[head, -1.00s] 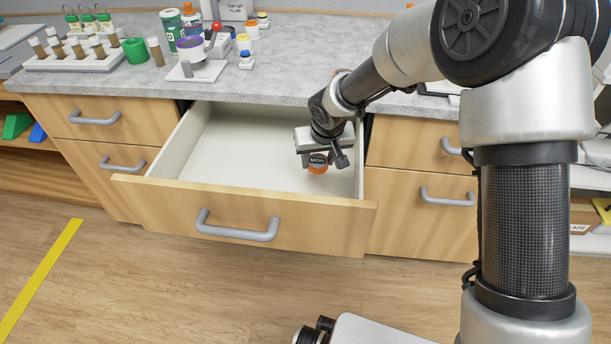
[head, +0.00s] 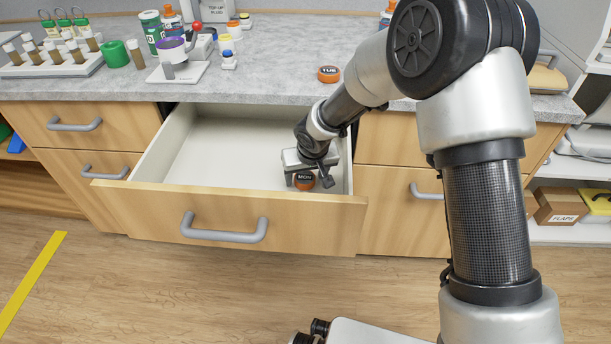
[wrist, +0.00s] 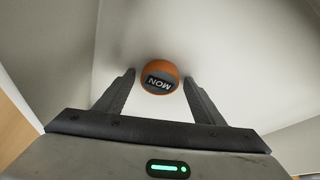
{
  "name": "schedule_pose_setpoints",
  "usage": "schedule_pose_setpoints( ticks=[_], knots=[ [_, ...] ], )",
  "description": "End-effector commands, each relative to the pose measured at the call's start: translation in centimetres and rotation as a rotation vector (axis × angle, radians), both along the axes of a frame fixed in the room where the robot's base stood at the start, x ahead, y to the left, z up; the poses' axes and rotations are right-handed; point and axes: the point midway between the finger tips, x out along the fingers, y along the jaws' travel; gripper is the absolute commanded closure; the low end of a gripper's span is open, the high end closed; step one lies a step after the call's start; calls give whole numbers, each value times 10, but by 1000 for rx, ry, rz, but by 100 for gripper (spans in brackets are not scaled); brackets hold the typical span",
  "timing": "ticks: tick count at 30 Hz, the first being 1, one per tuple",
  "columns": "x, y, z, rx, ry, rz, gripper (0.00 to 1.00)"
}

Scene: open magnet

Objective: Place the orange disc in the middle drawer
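The orange disc (head: 304,181), with a dark top labelled MON, is inside the open middle drawer (head: 230,152), near its right front corner. It appears to rest on the drawer floor. In the wrist view the disc (wrist: 160,77) sits between and just beyond the fingertips, with a small gap on each side. My gripper (head: 306,174) reaches down into the drawer, right at the disc, and its fingers (wrist: 160,82) are open. The drawer front and its grey handle are in full view.
Another orange disc labelled TUE (head: 328,74) lies on the grey counter (head: 270,70) above the drawer. A vial rack (head: 55,62), a green ring (head: 116,57) and several bottles stand at the back left. Most of the drawer floor is bare.

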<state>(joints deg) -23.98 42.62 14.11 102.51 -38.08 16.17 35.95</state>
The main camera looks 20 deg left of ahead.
Motion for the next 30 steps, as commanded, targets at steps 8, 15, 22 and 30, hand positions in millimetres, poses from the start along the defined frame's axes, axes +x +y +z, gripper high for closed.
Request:
schedule_pose_setpoints(
  ticks=[8, 15, 22, 30],
  knots=[
    [0, 0, 1, 0, 0, 0, 37],
    [-6, -5, 28, 1, -2, -1, 37],
    [-23, -15, 76, 1, -3, -2, 37],
    [-37, -23, 110, 0, 0, -1, 37]
  ],
)
